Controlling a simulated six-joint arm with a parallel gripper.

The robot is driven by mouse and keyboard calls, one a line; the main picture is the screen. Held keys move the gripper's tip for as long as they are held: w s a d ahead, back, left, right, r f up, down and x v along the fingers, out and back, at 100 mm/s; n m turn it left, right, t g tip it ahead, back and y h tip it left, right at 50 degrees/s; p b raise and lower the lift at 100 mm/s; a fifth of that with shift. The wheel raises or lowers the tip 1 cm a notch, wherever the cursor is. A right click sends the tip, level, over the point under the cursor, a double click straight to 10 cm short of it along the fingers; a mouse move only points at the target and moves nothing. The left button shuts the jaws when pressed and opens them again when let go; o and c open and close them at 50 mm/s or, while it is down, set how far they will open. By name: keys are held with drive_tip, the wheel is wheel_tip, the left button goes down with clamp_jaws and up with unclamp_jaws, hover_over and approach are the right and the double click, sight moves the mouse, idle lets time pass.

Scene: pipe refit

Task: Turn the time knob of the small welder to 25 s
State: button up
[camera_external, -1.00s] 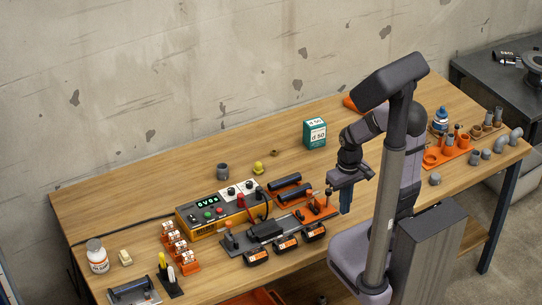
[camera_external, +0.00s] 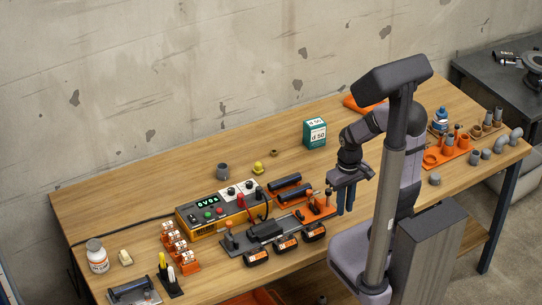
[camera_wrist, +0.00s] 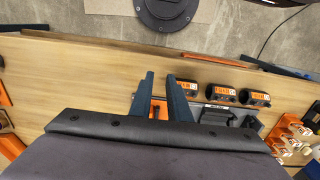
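The small welder (camera_external: 205,222) is an orange and black box with a lit green display (camera_external: 208,202), at the left middle of the table in the external view. I cannot make out the welder in the wrist view.
Several black parts with orange labels (camera_external: 286,243) lie in front of the welder. An orange holder (camera_external: 318,209) stands between it and my gripper. A green box (camera_external: 314,133) stands behind. A yellow item (camera_external: 258,168) and grey fitting (camera_external: 222,171) are behind the welder.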

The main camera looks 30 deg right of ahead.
drive_tip(key=o, duration=0.4)
drive_tip(key=shift+w+r, duration=0.15)
drive_tip(key=shift+w, duration=0.15)
drive_tip(key=n+p, duration=0.4)
drive_tip(key=n, duration=2.1)
approach(250, 182)
drive_tip(key=shift+s+d+f, duration=0.2)
drive_tip(key=shift+d+f, duration=0.1)
drive_tip(key=shift+d, duration=0.05)
drive_tip(key=shift+w+a+f+n, duration=0.2)
drive_tip(key=shift+w+a+n, duration=0.1)
drive_tip(key=shift+a+n, duration=0.1)
drive_tip(key=shift+f+p, duration=1.5)
drive_tip(key=shift+f, duration=2.15)
drive_tip(key=shift+c, duration=0.3)
clamp_jaws()
